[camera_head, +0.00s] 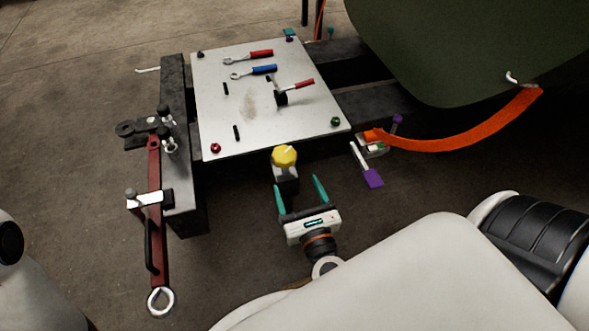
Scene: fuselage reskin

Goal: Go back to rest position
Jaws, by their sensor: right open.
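My right gripper (301,196) has two green fingers spread apart with nothing between them. My left gripper is out of view; only a white part of my body shows at the lower left edge.
A pale metal plate (220,125) holds a red-handled wrench (261,53), a blue-handled wrench (264,69) and a red-handled hammer (301,84). A red bar tool (155,225) stands at left. An orange strap (480,133) hangs right from a dark green panel (470,50). Open floor lies around.

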